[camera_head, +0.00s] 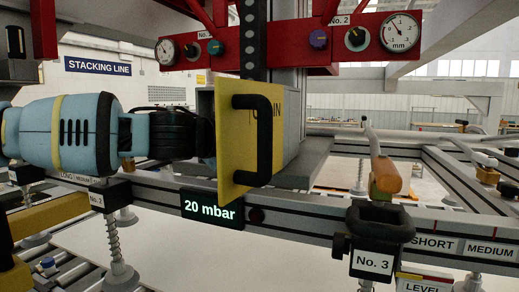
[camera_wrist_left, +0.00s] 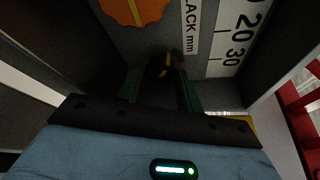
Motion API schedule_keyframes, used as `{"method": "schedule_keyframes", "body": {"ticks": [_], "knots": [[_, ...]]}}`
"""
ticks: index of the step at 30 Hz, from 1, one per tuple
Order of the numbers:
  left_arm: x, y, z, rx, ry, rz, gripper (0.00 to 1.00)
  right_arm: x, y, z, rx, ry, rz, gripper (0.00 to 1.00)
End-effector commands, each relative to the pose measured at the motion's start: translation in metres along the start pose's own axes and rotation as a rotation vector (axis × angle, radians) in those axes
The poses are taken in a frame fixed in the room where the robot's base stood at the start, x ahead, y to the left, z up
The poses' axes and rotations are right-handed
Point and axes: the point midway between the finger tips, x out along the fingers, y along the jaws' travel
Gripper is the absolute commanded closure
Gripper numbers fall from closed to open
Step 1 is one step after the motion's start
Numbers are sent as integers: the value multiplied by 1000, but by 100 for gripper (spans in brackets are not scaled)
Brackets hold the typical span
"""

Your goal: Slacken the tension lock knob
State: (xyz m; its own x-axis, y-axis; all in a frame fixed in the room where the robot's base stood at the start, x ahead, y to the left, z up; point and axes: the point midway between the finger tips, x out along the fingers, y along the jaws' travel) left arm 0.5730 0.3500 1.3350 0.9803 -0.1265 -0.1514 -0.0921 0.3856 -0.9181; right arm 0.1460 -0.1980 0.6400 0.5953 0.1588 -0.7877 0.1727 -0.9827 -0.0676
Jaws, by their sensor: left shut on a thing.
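The tension lock knob appears to be the small dark knob with an orange mark (camera_wrist_left: 163,68) in the left wrist view, inside a dim box. My left gripper (camera_wrist_left: 160,88) is shut on it, with one finger on each side. In the head view my blue left arm comes in from the left, and the gripper's black front end (camera_head: 178,134) goes behind the open yellow door (camera_head: 232,172). The fingertips and knob are hidden there. An orange disc (camera_wrist_left: 135,10) and a slack scale in mm (camera_wrist_left: 235,40) are beside the knob. My right gripper is not in view.
The yellow door with its black handle (camera_head: 265,140) stands close to the right of my gripper. A red gauge panel (camera_head: 280,43) hangs above. A "20 mbar" display (camera_head: 211,208) and gantry rail lie below.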

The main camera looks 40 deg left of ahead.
Motion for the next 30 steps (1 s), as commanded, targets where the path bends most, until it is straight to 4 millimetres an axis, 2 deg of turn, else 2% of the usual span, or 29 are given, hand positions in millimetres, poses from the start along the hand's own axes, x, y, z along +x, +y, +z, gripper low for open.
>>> {"method": "schedule_keyframes", "body": {"ticks": [1,12,30], "knots": [[3,6,-1,-37,1,-11,87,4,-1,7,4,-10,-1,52],[1,4,-1,-223,0,-91,87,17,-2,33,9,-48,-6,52],[0,2,0,-269,-1,-112,87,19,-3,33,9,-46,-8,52]]}}
